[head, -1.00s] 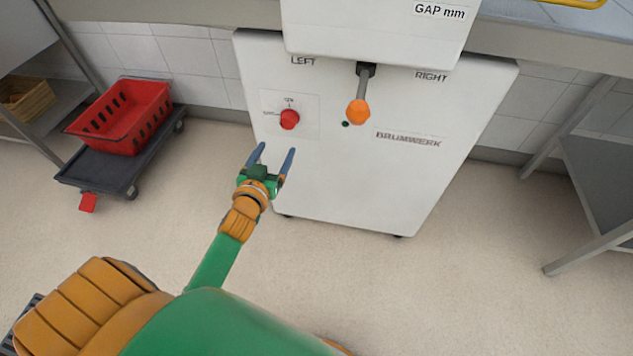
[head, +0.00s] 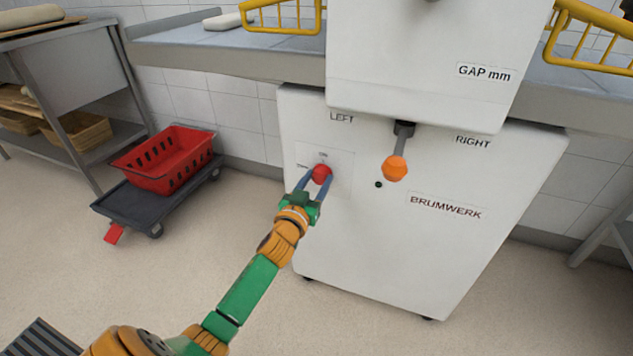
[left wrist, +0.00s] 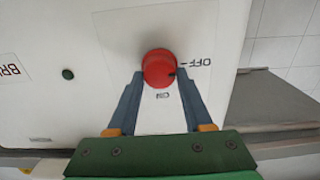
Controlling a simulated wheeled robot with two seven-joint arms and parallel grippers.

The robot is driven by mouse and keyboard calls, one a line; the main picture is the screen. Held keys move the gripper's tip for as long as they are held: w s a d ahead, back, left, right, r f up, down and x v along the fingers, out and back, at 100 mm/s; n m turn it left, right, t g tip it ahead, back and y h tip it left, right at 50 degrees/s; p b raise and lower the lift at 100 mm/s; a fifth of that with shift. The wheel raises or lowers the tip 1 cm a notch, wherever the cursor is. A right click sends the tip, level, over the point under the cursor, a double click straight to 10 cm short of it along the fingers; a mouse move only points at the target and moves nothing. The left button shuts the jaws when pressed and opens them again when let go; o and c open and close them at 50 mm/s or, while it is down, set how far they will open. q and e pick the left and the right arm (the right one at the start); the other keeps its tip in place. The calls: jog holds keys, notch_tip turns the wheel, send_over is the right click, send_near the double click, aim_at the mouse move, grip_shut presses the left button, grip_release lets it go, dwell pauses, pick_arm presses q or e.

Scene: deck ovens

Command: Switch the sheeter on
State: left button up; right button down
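The sheeter's white body (head: 400,240) stands ahead, with a red rotary knob (head: 322,174) on a small labelled plate at its left. In the left wrist view the red knob (left wrist: 159,68) has a dark mark on the side facing the printed OFF label (left wrist: 200,63). My left gripper (head: 316,182) is open at the knob, one blue finger on either side. In the left wrist view the fingertips (left wrist: 160,76) flank the knob closely; I cannot tell whether they touch it. My right gripper is not in view.
An orange-tipped lever (head: 395,168) hangs right of the knob, with a small dark green button (head: 379,184) below it. A red crate (head: 165,160) sits on a dark trolley (head: 150,205) at left. Yellow wire guards (head: 285,18) stand above. The floor in front is clear.

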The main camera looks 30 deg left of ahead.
pick_arm(q)
grip_shut()
